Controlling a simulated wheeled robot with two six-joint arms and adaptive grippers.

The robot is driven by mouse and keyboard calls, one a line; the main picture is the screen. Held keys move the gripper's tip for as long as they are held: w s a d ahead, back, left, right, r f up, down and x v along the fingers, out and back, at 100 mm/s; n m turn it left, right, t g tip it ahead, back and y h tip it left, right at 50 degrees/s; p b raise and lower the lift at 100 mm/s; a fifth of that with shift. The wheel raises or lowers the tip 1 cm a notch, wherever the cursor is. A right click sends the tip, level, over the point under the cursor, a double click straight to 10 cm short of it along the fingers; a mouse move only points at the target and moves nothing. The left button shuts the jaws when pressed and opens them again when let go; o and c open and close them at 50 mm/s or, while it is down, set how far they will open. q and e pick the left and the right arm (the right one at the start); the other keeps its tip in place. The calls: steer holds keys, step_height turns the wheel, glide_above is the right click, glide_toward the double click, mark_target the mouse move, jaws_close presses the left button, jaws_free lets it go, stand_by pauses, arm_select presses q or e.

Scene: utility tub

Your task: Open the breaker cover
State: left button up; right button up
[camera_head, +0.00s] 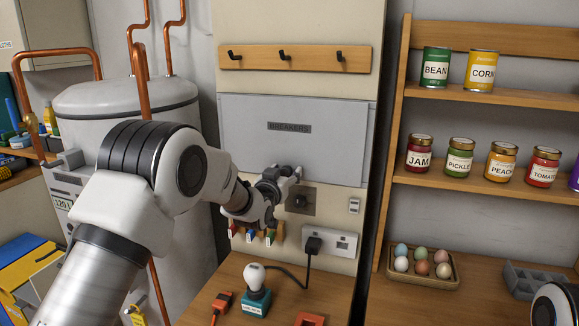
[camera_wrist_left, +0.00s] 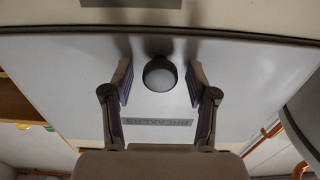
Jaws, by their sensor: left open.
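The breaker cover (camera_head: 335,105) is a flat grey panel labelled BREAKERS on a cream cabinet, and it looks closed. My left gripper (camera_head: 288,175) is at the cover's lower edge. In the left wrist view the cover (camera_wrist_left: 65,75) fills most of the picture, its label upside down. A round dark knob (camera_wrist_left: 160,75) near the cover's edge sits between the two spread fingers of my left gripper (camera_wrist_left: 160,83). Gaps show on both sides of the knob. The knob is hidden by my gripper in the head view. My right gripper is out of view.
A hook rail (camera_head: 300,58) is above the cover. A dark switch plate (camera_head: 301,201) and an outlet with a black plug (camera_head: 313,245) are below. A bulb on a teal base (camera_head: 256,290) stands on the wooden counter. Shelves with jars and cans are right.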

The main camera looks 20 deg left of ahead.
arm_select(q)
steer(key=shift+w+d+r, duration=0.1)
steer(key=shift+w+d, duration=0.2)
steer(key=shift+w, duration=0.15)
steer(key=shift+s+a, duration=0.15)
steer(key=shift+a, duration=0.15)
jaws_close()
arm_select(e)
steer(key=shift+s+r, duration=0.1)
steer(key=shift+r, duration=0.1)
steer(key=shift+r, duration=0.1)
